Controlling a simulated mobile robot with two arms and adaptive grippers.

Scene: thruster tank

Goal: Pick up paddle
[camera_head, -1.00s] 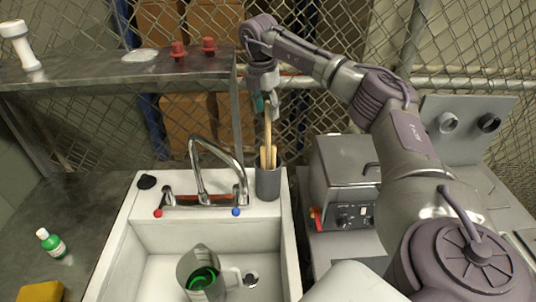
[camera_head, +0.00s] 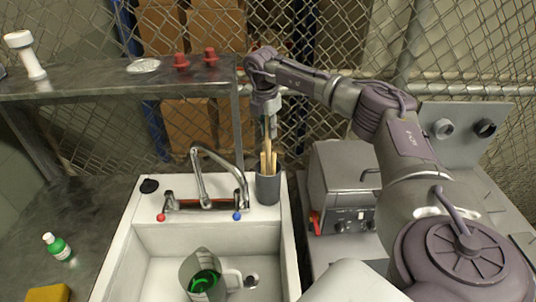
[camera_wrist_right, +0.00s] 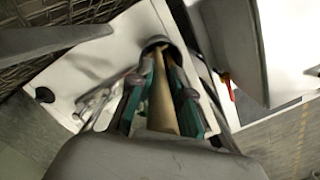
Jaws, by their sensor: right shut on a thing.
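A wooden paddle (camera_head: 268,148) stands upright with its lower end in a dark grey cup (camera_head: 268,190) at the back right corner of the white sink. Shorter wooden pieces also stick up from the cup. My right gripper (camera_head: 268,127) comes down from above and is shut on the paddle's upper part. In the right wrist view, its teal finger pads (camera_wrist_right: 162,100) lie on both sides of the tan paddle (camera_wrist_right: 162,108). The paddle's lower end is hidden in the cup. My left gripper is not in view.
A faucet (camera_head: 203,175) stands left of the cup. A metal box with knobs (camera_head: 340,190) stands close on the right. The sink (camera_head: 150,245) holds a clear pitcher (camera_head: 203,275). A metal shelf (camera_head: 110,82) and chain-link fence are behind.

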